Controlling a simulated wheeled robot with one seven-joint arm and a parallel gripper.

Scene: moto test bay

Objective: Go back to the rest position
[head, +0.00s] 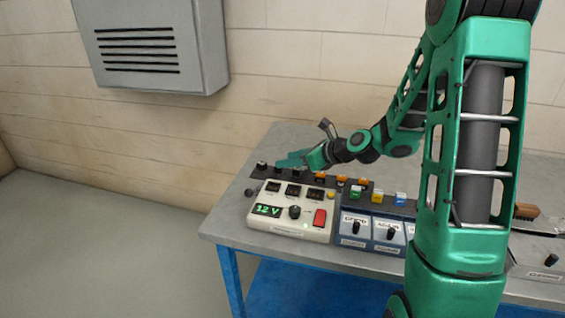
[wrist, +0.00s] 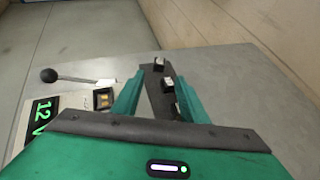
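My gripper (head: 292,160) is over the back left of the bench, above or near the left end of a dark strip (head: 339,180) with small plugs on it. In the wrist view my gripper (wrist: 159,80) has its two green fingers apart. The dark strip (wrist: 156,98) and its small black-and-white plugs show between and beyond the fingers. I cannot tell whether the fingers touch a plug. No object is visibly held. My arm reaches in from the right and hides part of the bench.
A cream power box (head: 285,231) reading 12 V stands at the bench's (head: 226,220) front left, beside blue-grey switch modules (head: 355,229). Coloured blocks (head: 376,197) stand behind the modules. A grey wall cabinet (head: 152,45) hangs at the upper left. The floor left of the bench is clear.

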